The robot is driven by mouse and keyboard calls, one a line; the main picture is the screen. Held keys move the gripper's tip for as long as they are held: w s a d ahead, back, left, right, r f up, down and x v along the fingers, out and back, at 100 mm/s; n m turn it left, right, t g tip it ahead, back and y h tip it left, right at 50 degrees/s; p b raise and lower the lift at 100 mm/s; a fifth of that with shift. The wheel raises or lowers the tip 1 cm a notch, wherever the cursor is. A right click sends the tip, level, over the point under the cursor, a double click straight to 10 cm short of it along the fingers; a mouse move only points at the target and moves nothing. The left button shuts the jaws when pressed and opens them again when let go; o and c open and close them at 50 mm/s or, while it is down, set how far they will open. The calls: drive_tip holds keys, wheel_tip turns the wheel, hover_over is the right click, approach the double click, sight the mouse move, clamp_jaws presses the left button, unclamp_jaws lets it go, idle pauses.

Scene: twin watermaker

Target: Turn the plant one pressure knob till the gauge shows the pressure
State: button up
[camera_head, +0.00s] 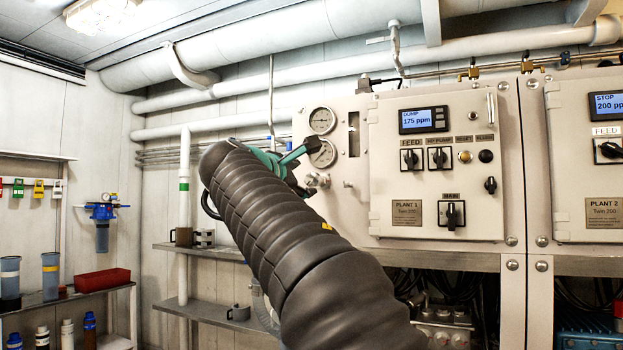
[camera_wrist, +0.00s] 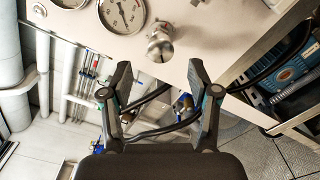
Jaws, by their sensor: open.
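The pressure knob (camera_wrist: 160,46) is a round metal knob on the plant one panel, seen in the wrist view just beyond my fingertips. It also shows in the head view (camera_head: 317,180), below the two gauges. My gripper (camera_wrist: 160,72) is open, one finger to each side of the knob's line, with nothing between the fingers. In the head view my gripper (camera_head: 302,168) is at the panel's left part, partly hidden by my arm. The gauge (camera_wrist: 122,14) beside the knob has a white dial; its reading is too small to tell. The upper gauge (camera_head: 322,120) shows whole.
The plant one cabinet (camera_head: 440,225) has switches and a display reading 175 ppm. A metal valve fitting (camera_wrist: 195,2) sits right of the knob. A shelf (camera_head: 205,310) with mugs is at the left below. Pipes run along the wall above.

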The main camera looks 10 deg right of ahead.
sight(311, 180)
drive_tip(key=p+x, duration=0.1)
drive_tip(key=x, duration=0.5)
drive_tip(key=shift+w+d, duration=0.2)
clamp_jaws()
